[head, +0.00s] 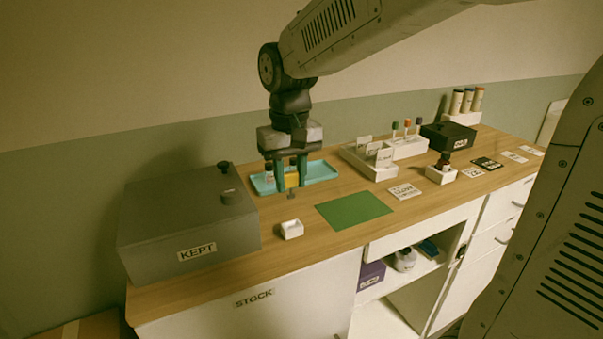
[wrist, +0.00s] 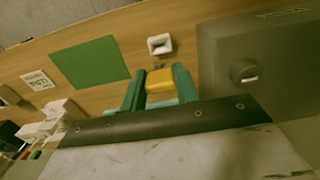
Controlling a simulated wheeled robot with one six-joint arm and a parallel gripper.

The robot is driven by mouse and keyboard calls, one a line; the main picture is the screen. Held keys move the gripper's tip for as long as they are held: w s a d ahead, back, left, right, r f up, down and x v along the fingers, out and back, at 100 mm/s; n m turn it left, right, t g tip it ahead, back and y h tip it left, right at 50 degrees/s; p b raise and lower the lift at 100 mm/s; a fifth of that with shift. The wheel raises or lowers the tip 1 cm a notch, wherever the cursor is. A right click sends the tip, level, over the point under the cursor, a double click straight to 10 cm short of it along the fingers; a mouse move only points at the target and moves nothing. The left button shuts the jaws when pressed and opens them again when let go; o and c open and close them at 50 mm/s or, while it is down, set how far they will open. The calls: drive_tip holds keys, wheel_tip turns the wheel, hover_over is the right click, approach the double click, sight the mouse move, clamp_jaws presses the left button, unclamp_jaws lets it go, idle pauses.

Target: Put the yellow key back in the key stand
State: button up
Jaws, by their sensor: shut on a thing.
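My gripper (head: 290,184) is shut on the yellow key (head: 292,181), whose yellow head sits between the green fingers. A dark narrow shaft points down below the fingers, clear of the table. The wrist view also shows the yellow head (wrist: 160,82) between the fingertips (wrist: 159,88). A small white block with an opening in its top, seemingly the key stand (head: 291,230), stands on the table nearer the front edge than the key. It also shows in the wrist view (wrist: 152,40), just beyond the fingertips and apart from the key.
A grey box marked KEPT (head: 190,228) stands left of the stand. A teal tray (head: 318,170) lies behind the gripper. A green mat (head: 353,211) lies to the right. White holders (head: 372,163), cards (head: 404,191) and a black box (head: 448,136) stand farther right.

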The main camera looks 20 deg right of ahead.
sight(291, 194)
drive_tip(key=shift+f, duration=2.9)
drive_tip(key=shift+f, duration=1.65)
drive_tip(key=o, duration=1)
drive_tip(key=shift+o, duration=0.2)
wheel_tip(291, 194, up, 8)
drive_tip(key=shift+f, duration=0.1)
